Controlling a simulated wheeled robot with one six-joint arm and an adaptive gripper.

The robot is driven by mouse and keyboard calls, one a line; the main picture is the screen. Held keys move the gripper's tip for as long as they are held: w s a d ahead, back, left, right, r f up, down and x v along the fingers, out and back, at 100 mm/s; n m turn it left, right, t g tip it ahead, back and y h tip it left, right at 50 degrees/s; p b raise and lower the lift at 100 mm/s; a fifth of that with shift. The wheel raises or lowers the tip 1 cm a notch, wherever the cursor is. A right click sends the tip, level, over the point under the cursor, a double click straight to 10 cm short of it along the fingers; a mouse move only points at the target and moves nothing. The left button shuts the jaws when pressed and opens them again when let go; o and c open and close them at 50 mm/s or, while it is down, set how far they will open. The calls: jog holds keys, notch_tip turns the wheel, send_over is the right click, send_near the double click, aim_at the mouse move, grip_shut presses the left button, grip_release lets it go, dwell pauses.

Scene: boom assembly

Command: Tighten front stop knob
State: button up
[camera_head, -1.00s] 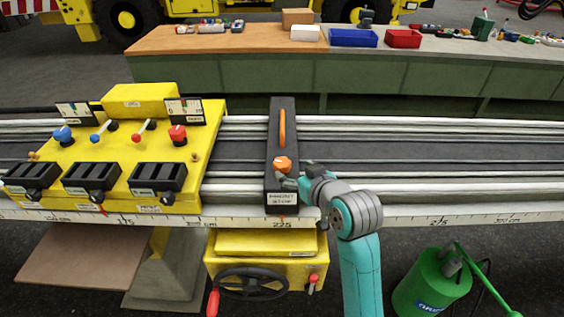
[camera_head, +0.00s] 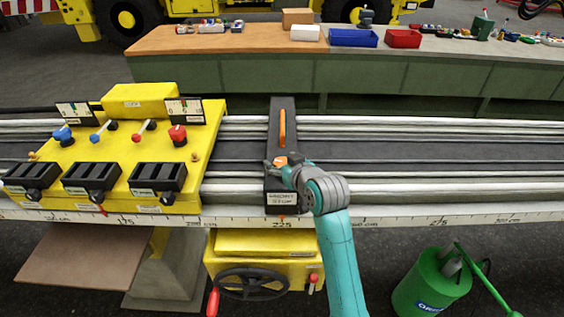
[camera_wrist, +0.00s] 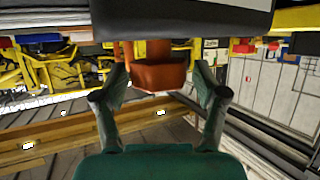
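The orange front stop knob (camera_head: 280,161) sits on the black stop block (camera_head: 282,130), which lies across the rails and also carries an upright orange handle (camera_head: 282,126). In the head view my gripper (camera_head: 283,167) is at the knob and partly covers it. In the wrist view the knob (camera_wrist: 158,76) is between the two fingers of my gripper (camera_wrist: 160,80). The fingers are apart, with a narrow gap visible on each side of the knob, so the gripper looks open around it.
A yellow control unit (camera_head: 140,150) with levers and black slots stands on the rails to the left. A yellow box with a black handwheel (camera_head: 252,283) is below the front rail. The rails (camera_head: 450,150) to the right are clear. A green canister (camera_head: 432,283) stands at lower right.

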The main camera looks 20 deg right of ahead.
jog(key=c, duration=0.8)
jog(key=shift+c, duration=0.2)
jog(key=shift+m+h, duration=0.3)
jog(key=m+h, duration=0.2)
jog(key=h, duration=0.1)
jog(key=shift+a+m, duration=0.15)
jog(key=shift+m, duration=0.25)
jog(key=m+g+h, duration=0.1)
jog(key=m+h, duration=0.2)
jog(key=h, duration=0.1)
jog(key=shift+m, duration=0.3)
jog(key=m+g+h, duration=0.2)
jog(key=m+h, duration=0.1)
jog(key=shift+m+g+h, duration=0.3)
jog(key=shift+h, duration=0.1)
jog(key=shift+m+g+h, duration=1.2)
jog(key=shift+m+g, duration=0.6)
